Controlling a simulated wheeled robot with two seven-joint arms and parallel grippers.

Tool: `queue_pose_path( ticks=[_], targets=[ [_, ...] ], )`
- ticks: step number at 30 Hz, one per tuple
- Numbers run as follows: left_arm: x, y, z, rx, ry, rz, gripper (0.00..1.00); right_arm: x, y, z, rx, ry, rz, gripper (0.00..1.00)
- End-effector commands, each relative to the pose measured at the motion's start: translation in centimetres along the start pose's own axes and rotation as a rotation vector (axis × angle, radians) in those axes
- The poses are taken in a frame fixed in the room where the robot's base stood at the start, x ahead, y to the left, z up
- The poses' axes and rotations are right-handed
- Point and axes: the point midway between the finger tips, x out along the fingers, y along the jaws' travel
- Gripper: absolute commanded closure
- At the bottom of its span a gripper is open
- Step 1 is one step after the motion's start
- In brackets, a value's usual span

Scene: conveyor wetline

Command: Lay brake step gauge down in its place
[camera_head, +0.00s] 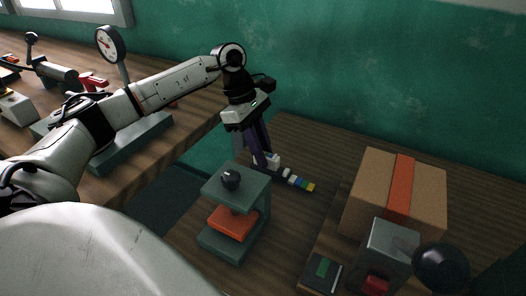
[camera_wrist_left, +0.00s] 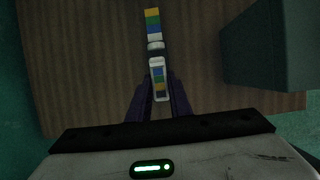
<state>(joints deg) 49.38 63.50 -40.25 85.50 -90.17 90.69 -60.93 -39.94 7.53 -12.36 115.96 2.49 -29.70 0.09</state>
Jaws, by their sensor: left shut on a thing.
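The brake step gauge (camera_head: 297,181) is a thin bar with white, blue, green and yellow blocks. It lies at or just above the wooden table, behind the green press-like stand. My left gripper (camera_head: 264,161) points down at its near end and is shut on it. In the left wrist view the gauge (camera_wrist_left: 153,25) runs away from between the purple fingers (camera_wrist_left: 159,95), with a white-framed, coloured part between them. I cannot tell whether the gauge touches the table. No marked place for it shows clearly. My right gripper is not in view.
The green stand (camera_head: 258,192) with an orange block is close in front of my left gripper. A cardboard box (camera_head: 375,200) with orange tape stands at the right, near a grey device (camera_head: 387,252) with a black knob. Table around the gauge's far end is clear.

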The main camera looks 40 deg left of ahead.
Motion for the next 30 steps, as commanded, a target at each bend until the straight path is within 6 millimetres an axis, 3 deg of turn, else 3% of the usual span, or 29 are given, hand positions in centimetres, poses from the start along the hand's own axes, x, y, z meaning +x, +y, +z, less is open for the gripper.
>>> queue_pose_path(
  ticks=[12, 13, 16, 17, 26, 30],
  targets=[
    [0.9, 0.0, -0.3, 0.0, 0.0, 0.0, 1.0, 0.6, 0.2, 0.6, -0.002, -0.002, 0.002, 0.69],
    [0.8, 0.0, -0.3, 0.0, 0.0, 0.0, 0.79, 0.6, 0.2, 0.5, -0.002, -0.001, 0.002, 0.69],
    [0.8, 0.0, -0.3, 0.0, 0.0, 0.0, 0.62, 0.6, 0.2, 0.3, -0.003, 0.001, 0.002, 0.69],
    [0.8, 0.0, -0.3, 0.0, 0.0, 0.0, 0.6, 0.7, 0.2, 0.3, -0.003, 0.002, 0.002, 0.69],
    [0.8, 0.0, -0.3, 0.0, 0.0, -0.001, 0.6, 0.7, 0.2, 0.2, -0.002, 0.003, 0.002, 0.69],
    [-0.8, 0.1, -0.3, 0.0, 0.0, 0.003, 0.6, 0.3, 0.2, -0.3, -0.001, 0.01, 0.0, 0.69]
  ],
)
